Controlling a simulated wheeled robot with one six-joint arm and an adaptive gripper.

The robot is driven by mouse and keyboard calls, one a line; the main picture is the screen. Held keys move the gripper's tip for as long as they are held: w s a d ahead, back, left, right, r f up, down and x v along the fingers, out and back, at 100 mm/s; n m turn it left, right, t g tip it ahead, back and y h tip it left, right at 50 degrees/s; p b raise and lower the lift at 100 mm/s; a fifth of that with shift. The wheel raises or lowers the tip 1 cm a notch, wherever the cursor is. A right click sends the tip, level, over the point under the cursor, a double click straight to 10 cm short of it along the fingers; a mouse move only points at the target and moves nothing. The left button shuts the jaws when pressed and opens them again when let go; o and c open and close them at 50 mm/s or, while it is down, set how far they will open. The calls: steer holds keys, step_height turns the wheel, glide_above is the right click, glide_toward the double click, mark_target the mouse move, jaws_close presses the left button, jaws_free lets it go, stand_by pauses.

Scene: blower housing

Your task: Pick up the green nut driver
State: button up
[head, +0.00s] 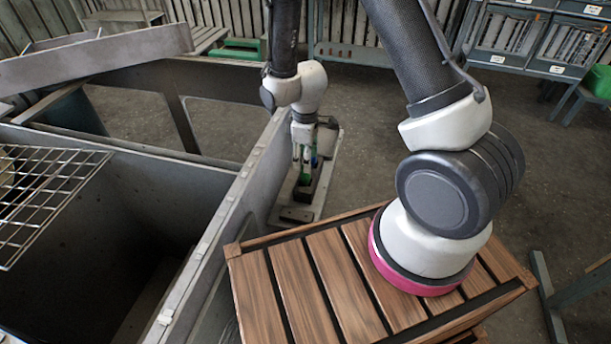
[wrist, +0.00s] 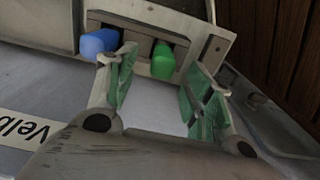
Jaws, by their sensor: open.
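The green nut driver (wrist: 163,62) shows its green handle in the wrist view, in a slot of a pale holder (wrist: 215,47). A blue handle (wrist: 99,43) sits in the slot to its left. My gripper (wrist: 160,88) is open, its green-padded fingers on either side below the green handle in the picture. Nothing is between the fingertips. I cannot tell the exact gap to the handle. In the head view my gripper (head: 306,165) points down at the holder area beside the grey housing wall, and the green handle is hard to separate from the finger pads there.
The grey housing wall (head: 225,215) stands just left of my gripper. A wooden slatted crate (head: 290,285) is in front at right. A wire rack (head: 45,190) lies over the housing's left opening.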

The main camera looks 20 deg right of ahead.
mark_target(306, 175)
step_height(306, 175, down, 8)
steer(key=shift+s+r, duration=0.1)
steer(key=shift+s, duration=0.05)
steer(key=shift+c, duration=0.4)
jaws_close()
steer(key=shift+r, duration=0.1)
step_height(306, 175, up, 10)
steer(key=shift+f, duration=0.1)
stand_by(0.4)
